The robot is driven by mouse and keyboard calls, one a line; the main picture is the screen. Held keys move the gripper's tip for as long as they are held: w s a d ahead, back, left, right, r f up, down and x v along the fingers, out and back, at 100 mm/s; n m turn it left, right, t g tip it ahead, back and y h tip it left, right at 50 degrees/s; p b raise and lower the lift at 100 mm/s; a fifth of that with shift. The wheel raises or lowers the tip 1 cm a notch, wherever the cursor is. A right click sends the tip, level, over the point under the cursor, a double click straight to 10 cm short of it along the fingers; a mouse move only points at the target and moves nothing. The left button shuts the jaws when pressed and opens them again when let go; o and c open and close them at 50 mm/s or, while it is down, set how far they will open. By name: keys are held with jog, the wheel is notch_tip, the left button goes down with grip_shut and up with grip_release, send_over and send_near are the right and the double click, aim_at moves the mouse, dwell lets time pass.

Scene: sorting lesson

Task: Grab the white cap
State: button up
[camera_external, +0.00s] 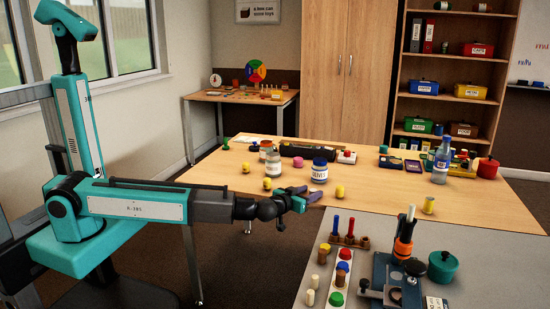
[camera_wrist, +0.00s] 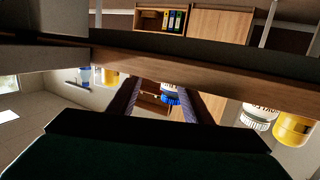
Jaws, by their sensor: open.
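A glass jar (camera_external: 273,169) with a pale cap (camera_external: 273,154) stands upright on the wooden table, left of a jar with a blue lid (camera_external: 320,161). In the wrist view, which is upside down, the white cap (camera_wrist: 257,123) shows at the right, outside my fingers. My gripper (camera_external: 306,197) is open and empty at the table's near edge, in front of the blue-lidded jar and right of the pale-capped one. In the wrist view the blue lid (camera_wrist: 171,101) shows between my two fingers (camera_wrist: 168,92).
A pink piece (camera_external: 298,162) sits between the jars. A dark long tray (camera_external: 305,153) lies behind.

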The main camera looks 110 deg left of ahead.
grip_shut()
dwell(0.5)
jog(key=shift+r, duration=0.2)
jog(key=shift+r, duration=1.4)
jog(key=shift+s+d+r, duration=0.1)
jog(key=shift+s+r, duration=0.1)
jog(key=s+d, duration=0.1)
jog(key=s, duration=0.1)
jog(key=s+d, duration=0.1)
jog(key=s, duration=0.1)
jog(key=s+d, duration=0.2)
jog(key=shift+s+r, duration=0.15)
jog(key=shift+r, duration=0.15)
jog(key=shift+s+d+r+p, duration=0.15)
jog(key=shift+s+r+p, duration=0.1)
jog(key=shift+p, duration=0.65)
